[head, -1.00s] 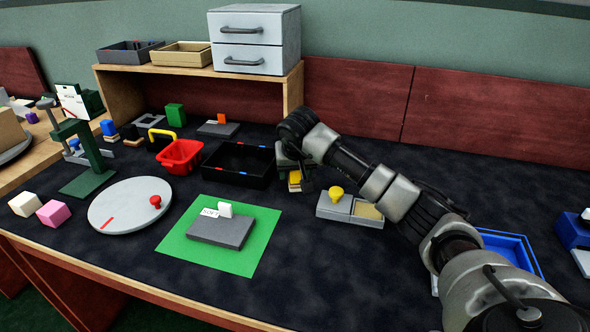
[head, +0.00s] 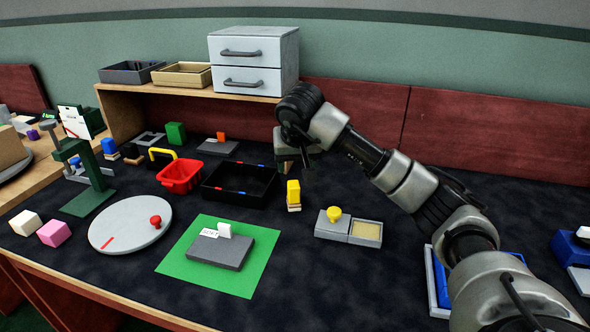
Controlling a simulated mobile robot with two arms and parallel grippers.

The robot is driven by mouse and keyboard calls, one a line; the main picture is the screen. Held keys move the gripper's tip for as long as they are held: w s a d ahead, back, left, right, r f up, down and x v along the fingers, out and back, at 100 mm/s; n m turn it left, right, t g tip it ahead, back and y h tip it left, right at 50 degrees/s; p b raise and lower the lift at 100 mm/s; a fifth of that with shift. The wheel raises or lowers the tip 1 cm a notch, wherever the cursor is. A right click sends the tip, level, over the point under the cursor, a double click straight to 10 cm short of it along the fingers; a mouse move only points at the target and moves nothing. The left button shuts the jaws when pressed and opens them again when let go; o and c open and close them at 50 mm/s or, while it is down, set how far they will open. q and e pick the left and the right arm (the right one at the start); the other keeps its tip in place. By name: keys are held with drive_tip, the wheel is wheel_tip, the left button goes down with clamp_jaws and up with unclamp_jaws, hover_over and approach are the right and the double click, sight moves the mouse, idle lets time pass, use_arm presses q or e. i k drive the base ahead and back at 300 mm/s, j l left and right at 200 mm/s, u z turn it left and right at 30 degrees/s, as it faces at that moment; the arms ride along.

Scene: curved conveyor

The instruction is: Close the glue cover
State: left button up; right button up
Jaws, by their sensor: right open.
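The glue box is a low grey box in the head view, right of centre on the dark tabletop. Its grey cover (head: 330,224) with a yellow knob sits over the left part. The pale yellow glue pad (head: 366,231) at the right part is uncovered. My right gripper (head: 306,160) is open and empty, pointing down above and to the left of the glue box. A yellow block on a wooden base (head: 293,193) stands just below it, apart from the fingers. My left gripper is not in view.
A black tray (head: 214,196) and a red basket (head: 180,174) lie to the left. A grey block (head: 222,252) lies on a green mat (head: 178,262) nearer the front. A blue tray (head: 438,292) is at the right, partly behind my arm. The tabletop in front of the glue box is clear.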

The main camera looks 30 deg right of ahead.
sight(333, 219)
drive_tip(key=z, duration=1.3)
